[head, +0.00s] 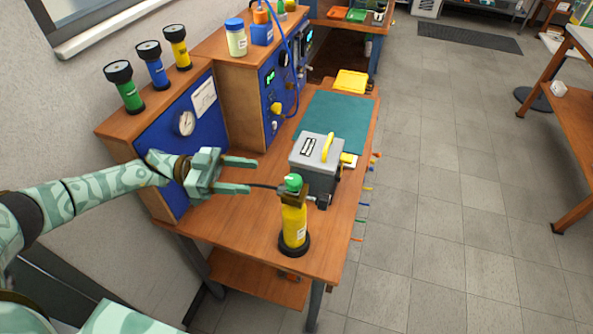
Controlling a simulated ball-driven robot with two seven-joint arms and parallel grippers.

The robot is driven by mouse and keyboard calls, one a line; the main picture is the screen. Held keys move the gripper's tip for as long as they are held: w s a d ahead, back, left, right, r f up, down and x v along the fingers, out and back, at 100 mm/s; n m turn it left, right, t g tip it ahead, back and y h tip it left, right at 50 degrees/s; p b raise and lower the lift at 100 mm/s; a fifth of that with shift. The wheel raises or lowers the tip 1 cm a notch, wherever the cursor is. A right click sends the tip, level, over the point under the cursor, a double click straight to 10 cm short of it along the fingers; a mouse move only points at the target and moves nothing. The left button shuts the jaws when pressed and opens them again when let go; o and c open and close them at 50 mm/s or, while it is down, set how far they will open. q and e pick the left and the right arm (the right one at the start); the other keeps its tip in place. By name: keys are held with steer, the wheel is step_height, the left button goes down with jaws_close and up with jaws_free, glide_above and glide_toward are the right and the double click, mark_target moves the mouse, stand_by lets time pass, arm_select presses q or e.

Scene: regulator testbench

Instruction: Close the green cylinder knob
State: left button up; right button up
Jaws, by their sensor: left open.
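The green knob (293,182) sits on top of a yellow cylinder (294,225) that stands upright in a black base near the front of the wooden bench. My left gripper (254,175) is open, with its two fingers pointing right towards the knob. The fingertips are a short way left of the knob and look apart from it. A thin dark hose or rod runs at the cylinder's neck, partly behind the gripper. My right gripper is not in view.
A grey box with a yellow handle (316,152) stands right behind the cylinder. A blue panel with a gauge (184,123) is at the left, with green, blue and yellow cylinders on top. A teal mat (338,121) lies farther back.

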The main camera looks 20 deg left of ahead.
mark_target(294, 179)
arm_select(q)
steer(key=d, duration=0.3)
steer(key=w+d+p, duration=0.1)
steer(key=d, duration=0.2)
steer(key=d+p, duration=0.1)
steer(key=d, duration=0.3)
steer(key=shift+w+r, duration=0.1)
steer(key=shift+w, duration=0.25)
steer(key=shift+w+d, duration=0.1)
steer(key=shift+d, duration=0.55)
steer(key=c, duration=1)
steer(key=shift+o, duration=0.2)
